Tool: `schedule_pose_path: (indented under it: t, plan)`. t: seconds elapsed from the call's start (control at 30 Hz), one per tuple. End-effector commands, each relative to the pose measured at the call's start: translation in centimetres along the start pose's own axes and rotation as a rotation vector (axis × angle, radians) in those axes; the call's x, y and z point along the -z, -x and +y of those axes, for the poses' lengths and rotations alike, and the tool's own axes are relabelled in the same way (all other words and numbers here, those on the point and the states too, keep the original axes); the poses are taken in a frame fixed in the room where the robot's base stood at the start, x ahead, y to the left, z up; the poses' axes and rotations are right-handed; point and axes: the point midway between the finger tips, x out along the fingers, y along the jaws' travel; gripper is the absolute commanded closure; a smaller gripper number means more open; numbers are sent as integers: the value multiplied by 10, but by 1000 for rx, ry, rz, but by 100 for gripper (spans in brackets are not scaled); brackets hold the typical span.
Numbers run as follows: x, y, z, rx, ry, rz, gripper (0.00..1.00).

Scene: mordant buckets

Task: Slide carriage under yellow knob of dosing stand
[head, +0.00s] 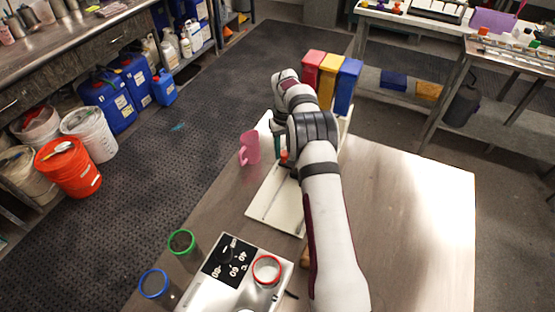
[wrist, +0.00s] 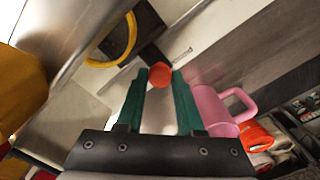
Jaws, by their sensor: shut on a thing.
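The dosing stand's red (head: 312,68), yellow (head: 328,80) and blue (head: 347,88) containers stand in a row at the far end of the table. Its white base (head: 272,212) with a long slot runs toward the near side. My gripper (wrist: 159,78) has its green fingers shut on the carriage's orange knob (wrist: 160,74), which also shows in the head view (head: 284,156). The dark carriage (wrist: 128,32) bears a yellow-rimmed cup (wrist: 132,38) in the wrist view. A yellow surface (wrist: 18,88) shows at the left. My arm hides much of the stand, and I cannot make out its yellow knob.
A pink mug (head: 249,148) stands left of the base, close to my gripper; it also shows in the wrist view (wrist: 212,108). A scale (head: 215,292) with a red-rimmed cup (head: 266,269) is in front. Green (head: 182,242) and blue (head: 153,283) rimmed cups stand left. The table's right is clear.

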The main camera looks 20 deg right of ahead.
Motion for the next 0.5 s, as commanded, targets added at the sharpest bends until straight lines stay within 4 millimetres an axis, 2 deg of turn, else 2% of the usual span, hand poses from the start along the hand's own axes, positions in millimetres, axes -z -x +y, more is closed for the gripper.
schedule_pose_path:
  t: [0.2, 0.5]
  plan:
    - [9, 0, 10, -1, -1, 1, 100]
    - [9, 0, 10, -1, 0, -1, 100]
